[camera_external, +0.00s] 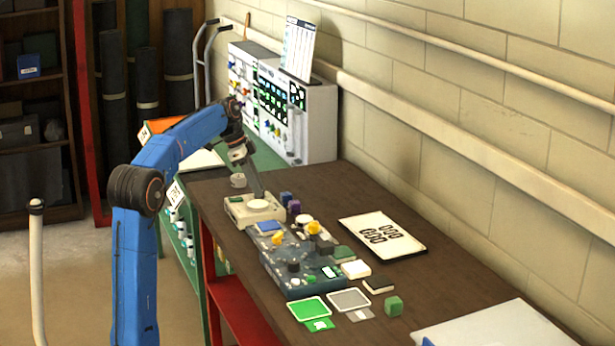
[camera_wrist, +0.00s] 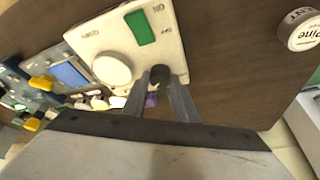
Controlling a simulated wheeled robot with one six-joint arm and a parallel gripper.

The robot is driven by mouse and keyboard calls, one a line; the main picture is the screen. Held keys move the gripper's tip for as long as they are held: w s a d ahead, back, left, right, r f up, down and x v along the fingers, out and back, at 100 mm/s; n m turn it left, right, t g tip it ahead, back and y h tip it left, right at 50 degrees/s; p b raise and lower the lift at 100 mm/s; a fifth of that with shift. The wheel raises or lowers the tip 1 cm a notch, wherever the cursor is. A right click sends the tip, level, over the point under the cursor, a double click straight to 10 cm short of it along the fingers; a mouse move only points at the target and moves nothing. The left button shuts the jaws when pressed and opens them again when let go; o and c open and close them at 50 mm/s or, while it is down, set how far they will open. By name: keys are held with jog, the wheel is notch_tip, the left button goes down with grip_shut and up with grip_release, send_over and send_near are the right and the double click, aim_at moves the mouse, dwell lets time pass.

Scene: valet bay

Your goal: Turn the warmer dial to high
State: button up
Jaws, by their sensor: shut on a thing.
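The warmer is a cream box (camera_external: 238,213) on the brown bench, with a round white plate (camera_external: 258,204) on top. My gripper (camera_wrist: 161,80) is shut on this dial, one finger on each side. In the external view my gripper (camera_external: 257,187) reaches down at the warmer's back edge, and the dial is hidden there. The dial's setting cannot be read.
A round tin (camera_external: 238,180) stands behind the warmer. Purple and dark blocks (camera_external: 286,198) stand close on its right. A grey tray of knobs and parts (camera_external: 270,262) lies in front. A white control panel (camera_external: 320,125) stands beyond. Bare bench lies right of the blocks.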

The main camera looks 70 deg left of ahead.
dwell(0.4)
jog(key=o, duration=1)
jog(key=shift+o, duration=0.2)
jog(key=shift+r, duration=0.1)
jog(key=v, duration=1.7)
jog(key=shift+w+r, duration=0.1)
jog(key=shift+r, duration=0.05)
